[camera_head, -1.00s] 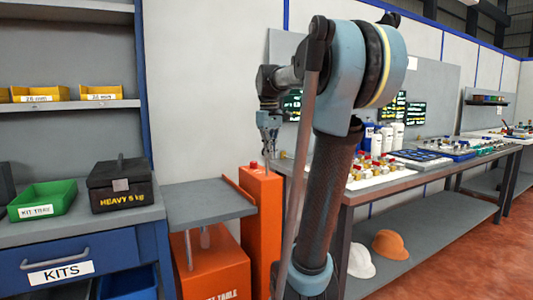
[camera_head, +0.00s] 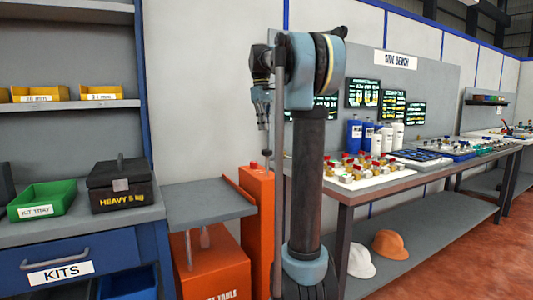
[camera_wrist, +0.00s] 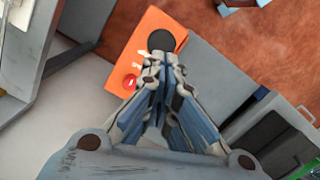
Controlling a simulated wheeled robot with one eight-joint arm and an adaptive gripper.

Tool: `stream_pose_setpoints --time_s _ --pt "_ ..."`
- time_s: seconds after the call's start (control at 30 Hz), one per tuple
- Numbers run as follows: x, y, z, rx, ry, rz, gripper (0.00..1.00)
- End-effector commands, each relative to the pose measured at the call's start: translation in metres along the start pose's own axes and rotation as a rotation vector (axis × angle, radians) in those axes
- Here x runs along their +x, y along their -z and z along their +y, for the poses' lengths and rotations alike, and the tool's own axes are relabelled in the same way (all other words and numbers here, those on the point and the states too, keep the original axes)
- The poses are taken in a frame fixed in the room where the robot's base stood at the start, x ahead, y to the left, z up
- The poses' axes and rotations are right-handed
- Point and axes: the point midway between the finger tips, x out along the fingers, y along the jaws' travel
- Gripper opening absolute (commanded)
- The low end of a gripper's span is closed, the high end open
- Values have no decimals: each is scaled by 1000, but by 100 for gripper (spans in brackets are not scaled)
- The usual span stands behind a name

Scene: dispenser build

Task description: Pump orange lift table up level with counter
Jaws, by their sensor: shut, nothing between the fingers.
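The orange lift table (camera_head: 212,268) stands right of the kit counter (camera_head: 80,228). Its grey platform (camera_head: 205,203) looks close to the counter's height, but I cannot tell whether they are exactly level. An orange column (camera_head: 257,205) with a red button (camera_head: 253,165) rises at its right side. My gripper (camera_head: 263,126) is shut and empty, pointing down above the column. In the wrist view, a round black knob (camera_wrist: 162,40) on the orange column lies just beyond my shut fingertips (camera_wrist: 163,64).
A black "HEAVY 5 kg" box (camera_head: 120,185) and a green kit tray (camera_head: 42,200) sit on the counter. The side bench (camera_head: 345,192) with several parts stands at right. Two hard hats, white (camera_head: 361,262) and orange (camera_head: 390,243), lie on its lower shelf. The platform is bare.

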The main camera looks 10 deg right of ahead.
Motion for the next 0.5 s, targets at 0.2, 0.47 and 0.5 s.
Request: stream_pose_setpoints --time_s 0.2,0.47,0.5 --pt "11 0 0 0 0 0 0" --pt "41 0 0 1 0 0 0" --pt "45 0 0 1 0 0 0"
